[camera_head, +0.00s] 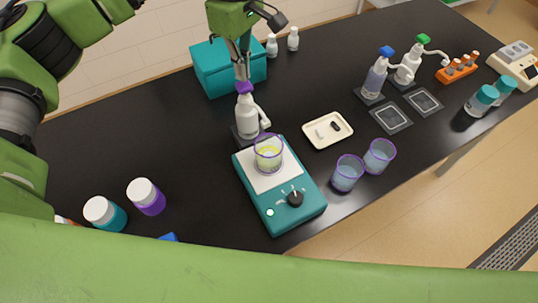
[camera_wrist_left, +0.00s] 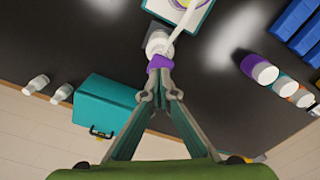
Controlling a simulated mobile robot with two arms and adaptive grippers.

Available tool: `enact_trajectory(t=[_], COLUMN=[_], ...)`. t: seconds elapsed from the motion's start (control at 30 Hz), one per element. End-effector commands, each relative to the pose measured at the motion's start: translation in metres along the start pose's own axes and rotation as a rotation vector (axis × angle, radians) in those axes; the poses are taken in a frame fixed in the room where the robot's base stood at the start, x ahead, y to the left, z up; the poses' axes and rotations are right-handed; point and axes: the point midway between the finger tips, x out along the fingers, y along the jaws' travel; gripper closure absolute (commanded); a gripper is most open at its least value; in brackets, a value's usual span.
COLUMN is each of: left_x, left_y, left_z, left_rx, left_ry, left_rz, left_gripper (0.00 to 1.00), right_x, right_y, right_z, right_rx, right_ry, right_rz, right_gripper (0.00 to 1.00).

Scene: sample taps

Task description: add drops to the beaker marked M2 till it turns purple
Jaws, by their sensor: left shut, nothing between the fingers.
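In the left wrist view the fingertips (camera_wrist_left: 160,72) meet at the purple top (camera_wrist_left: 160,62), and part of the beaker (camera_wrist_left: 184,4) shows at the upper edge. My right gripper is not in view.
Two purple-rimmed beakers (camera_head: 347,174) with pale liquid stand right of the stirrer. A cream tray (camera_head: 316,139) with small bars lies behind them. Blue- and green-topped bottles (camera_head: 374,78) stand farther right. A teal box (camera_head: 213,73) is behind the gripper; lidded jars (camera_head: 146,197) stand front left.

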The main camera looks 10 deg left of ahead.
Motion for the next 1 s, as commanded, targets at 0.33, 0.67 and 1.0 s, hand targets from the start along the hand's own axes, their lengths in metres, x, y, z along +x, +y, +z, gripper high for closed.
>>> enact_trajectory(t=[0.33,0.67,1.0], left_x=[0.012,0.024,0.035], left_y=[0.0,0.0,0.0], left_z=[0.0,0.0,0.0], left_rx=[0.0,0.0,0.0], left_ry=[0.0,0.0,0.0], left_rz=[-0.001,-0.001,-0.002], left_gripper=[1.0,1.0,1.0], right_x=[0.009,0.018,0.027], right_y=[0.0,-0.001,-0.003], right_z=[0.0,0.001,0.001], right_rx=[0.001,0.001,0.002], right_ry=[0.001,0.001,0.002], right_rz=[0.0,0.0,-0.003], right_gripper=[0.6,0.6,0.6])
